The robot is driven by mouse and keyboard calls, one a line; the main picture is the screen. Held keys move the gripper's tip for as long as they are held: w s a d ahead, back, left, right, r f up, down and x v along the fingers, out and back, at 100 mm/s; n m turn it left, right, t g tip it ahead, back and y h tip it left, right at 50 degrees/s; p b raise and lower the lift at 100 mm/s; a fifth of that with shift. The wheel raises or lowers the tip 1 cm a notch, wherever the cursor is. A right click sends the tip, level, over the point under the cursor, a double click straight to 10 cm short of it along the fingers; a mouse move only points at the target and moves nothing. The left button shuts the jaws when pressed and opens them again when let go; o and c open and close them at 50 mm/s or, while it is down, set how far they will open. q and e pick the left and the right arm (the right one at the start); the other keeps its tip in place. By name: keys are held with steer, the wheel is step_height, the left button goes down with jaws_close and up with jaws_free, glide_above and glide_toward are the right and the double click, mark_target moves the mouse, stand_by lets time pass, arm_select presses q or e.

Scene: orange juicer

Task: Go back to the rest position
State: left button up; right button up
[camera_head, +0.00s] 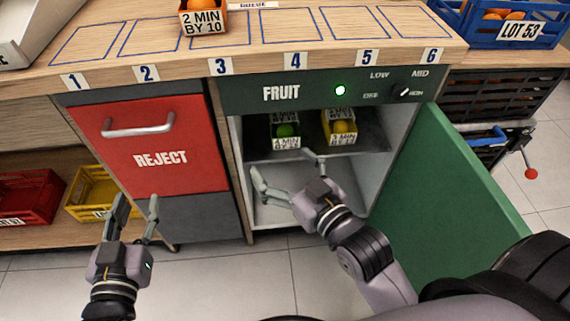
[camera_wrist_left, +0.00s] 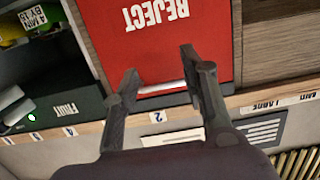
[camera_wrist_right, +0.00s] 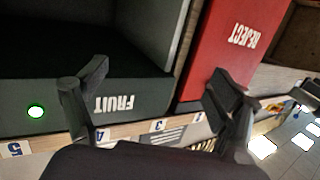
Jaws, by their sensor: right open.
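My left gripper (camera_head: 136,215) is open and empty in front of the grey panel below the red REJECT front (camera_head: 160,145). Its fingers also show spread in the left wrist view (camera_wrist_left: 165,85). My right gripper (camera_head: 288,177) is open and empty at the mouth of the FRUIT compartment, below its shelf (camera_head: 262,156). Its fingers show wide apart in the right wrist view (camera_wrist_right: 155,95). On the shelf stand a box with green fruit (camera_head: 286,130) and a box with yellow fruit (camera_head: 341,127), both apart from the gripper.
The green door (camera_head: 430,210) stands open on the right, close to my right arm. An orange box (camera_head: 203,20) marked 2 MIN BY 10 stands on the counter (camera_head: 260,55). A blue crate (camera_head: 500,25) is at the back right. Red (camera_head: 30,197) and yellow (camera_head: 92,192) crates sit lower left.

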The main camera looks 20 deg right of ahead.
arm_select(q)
steer(key=shift+w, duration=0.1)
